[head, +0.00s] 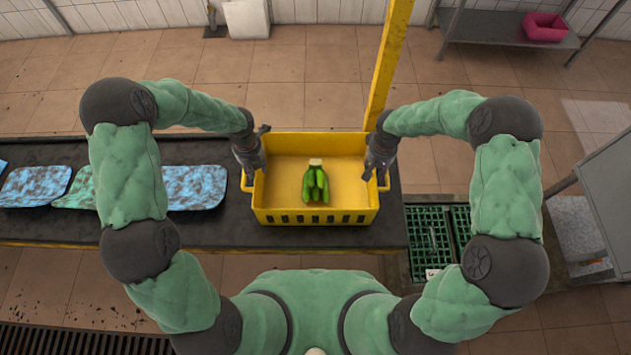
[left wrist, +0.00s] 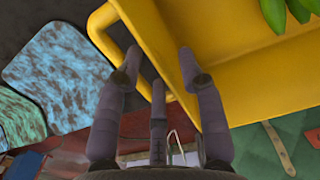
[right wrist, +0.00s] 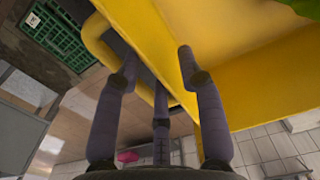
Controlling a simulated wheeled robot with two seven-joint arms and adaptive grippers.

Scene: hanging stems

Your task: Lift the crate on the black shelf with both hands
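The yellow crate (head: 345,218) sits on the black shelf (head: 60,225) near its right end, with a bunch of green bananas (head: 315,186) inside. My left gripper (head: 257,155) is at the crate's left side. In the left wrist view its spread fingers (left wrist: 160,62) straddle the yellow side handle and wall, with a gap between them. My right gripper (head: 378,160) is at the right side. In the right wrist view its fingers (right wrist: 158,62) are likewise spread over the handle and wall. Contact with the crate cannot be made out clearly.
Several blue and green mottled pads (head: 196,187) lie on the shelf left of the crate. A yellow post (head: 388,65) stands behind the crate's right side. A green grate (head: 428,231) and a grey cabinet (head: 600,190) are at the right. A pink tub (head: 545,27) is far behind.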

